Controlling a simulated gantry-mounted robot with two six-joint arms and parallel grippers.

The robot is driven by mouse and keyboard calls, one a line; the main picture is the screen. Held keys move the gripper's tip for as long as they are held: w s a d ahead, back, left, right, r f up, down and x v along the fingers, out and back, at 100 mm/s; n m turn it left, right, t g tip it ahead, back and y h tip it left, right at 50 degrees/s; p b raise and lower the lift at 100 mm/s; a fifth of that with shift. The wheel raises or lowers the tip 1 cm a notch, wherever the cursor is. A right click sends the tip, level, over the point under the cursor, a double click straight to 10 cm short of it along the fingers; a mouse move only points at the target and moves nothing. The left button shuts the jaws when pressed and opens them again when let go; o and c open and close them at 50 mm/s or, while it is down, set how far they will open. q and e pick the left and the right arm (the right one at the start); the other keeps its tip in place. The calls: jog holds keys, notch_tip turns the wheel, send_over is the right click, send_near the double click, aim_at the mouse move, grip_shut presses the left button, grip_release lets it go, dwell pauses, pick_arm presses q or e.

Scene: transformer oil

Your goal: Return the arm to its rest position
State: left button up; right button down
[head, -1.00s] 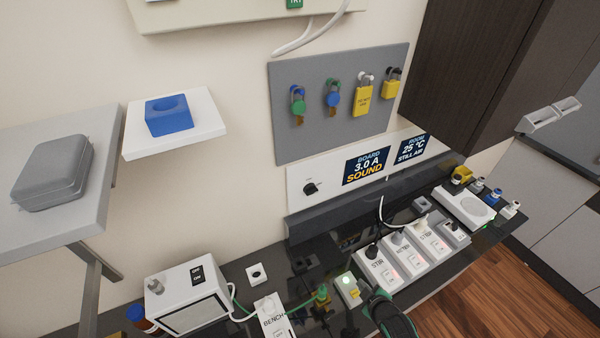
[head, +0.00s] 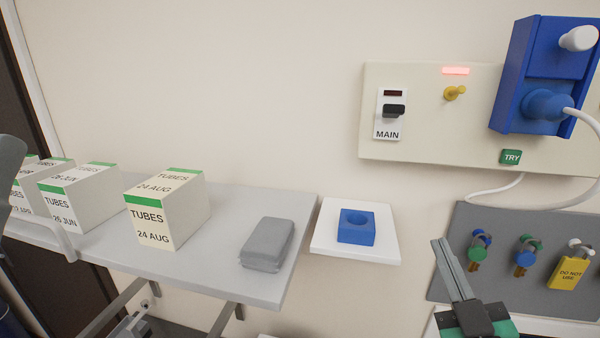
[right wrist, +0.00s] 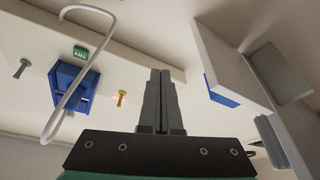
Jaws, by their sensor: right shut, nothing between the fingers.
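My right gripper (head: 441,248) is shut and empty. In the head view it points up in front of the wall, between the small white shelf and the padlock board. In the right wrist view its two grey fingers (right wrist: 160,75) lie together with nothing between them. My left gripper does not show; only a grey shape at the left edge may be part of my left arm.
A grey shelf (head: 225,270) bears tube boxes (head: 165,212) and a grey case (head: 267,245). A white shelf (head: 385,252) holds a blue block (head: 356,228). The padlock board (head: 450,225) is close right of my gripper. A cabled blue unit (head: 540,75) hangs above.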

jog(key=s+a+r+m+t+y, duration=0.1)
jog(key=s+a+r+t+y, duration=0.1)
jog(key=s+r, duration=0.5)
jog(key=s+a+r+m+t+y, duration=0.2)
jog(key=s+a+r+t, duration=0.2)
jog(key=r, duration=1)
jog(key=s, duration=0.3)
jog(key=shift+s+r+y+p, duration=0.25)
jog(key=shift+s+y+p, duration=0.05)
jog(key=shift+s, duration=0.1)
jog(key=shift+a, duration=0.1)
